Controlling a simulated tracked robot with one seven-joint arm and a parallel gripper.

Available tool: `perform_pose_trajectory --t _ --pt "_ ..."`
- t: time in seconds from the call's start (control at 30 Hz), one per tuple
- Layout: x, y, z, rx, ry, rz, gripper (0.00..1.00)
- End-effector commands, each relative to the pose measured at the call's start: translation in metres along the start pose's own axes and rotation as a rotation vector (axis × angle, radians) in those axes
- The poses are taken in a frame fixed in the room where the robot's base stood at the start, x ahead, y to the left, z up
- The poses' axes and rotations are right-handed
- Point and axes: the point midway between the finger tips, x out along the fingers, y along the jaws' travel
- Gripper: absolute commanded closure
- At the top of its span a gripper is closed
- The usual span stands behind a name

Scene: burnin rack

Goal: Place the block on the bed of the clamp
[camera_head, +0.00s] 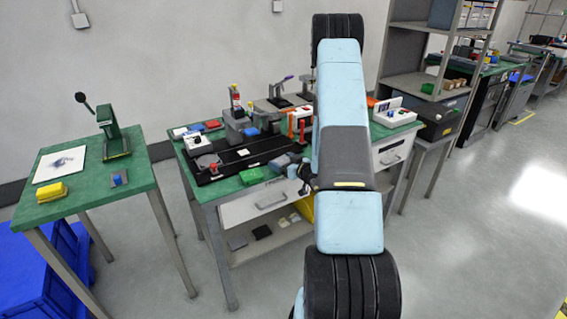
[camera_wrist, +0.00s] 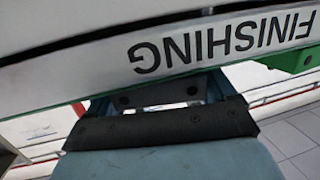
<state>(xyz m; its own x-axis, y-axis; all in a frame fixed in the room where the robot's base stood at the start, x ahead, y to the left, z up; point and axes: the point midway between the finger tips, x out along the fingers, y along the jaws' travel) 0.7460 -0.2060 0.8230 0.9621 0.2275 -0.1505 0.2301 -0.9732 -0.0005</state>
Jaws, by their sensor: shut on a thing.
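My gripper (camera_head: 302,180) shows only as a dark shape at the left side of my pale blue arm, over the front edge of the middle workbench. My arm hides most of it. In the wrist view its dark body (camera_wrist: 165,122) fills the lower middle. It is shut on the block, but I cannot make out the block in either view. A small device with a red knob (camera_head: 213,168), possibly the clamp, stands at the left end of the black plate on the bench. Its bed is too small to make out.
A white panel lettered FINISHING (camera_wrist: 110,62) is close to the wrist camera.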

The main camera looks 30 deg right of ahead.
Motion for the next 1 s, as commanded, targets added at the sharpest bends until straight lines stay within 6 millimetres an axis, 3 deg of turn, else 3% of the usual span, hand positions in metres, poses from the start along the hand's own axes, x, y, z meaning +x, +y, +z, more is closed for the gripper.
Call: perform_pose_trajectory --t 0.43,0.47,0.6,1.0 --pt "0.0007 0.0006 0.0049 0.0 0.001 0.0 0.47" --pt "0.0006 0.0006 0.0044 -0.001 0.001 0.0 0.13" --pt "0.0005 0.0007 0.0044 -0.001 0.001 0.001 0.0" --pt "-0.0062 0.0021 0.0053 0.0 -0.001 0.004 0.0"
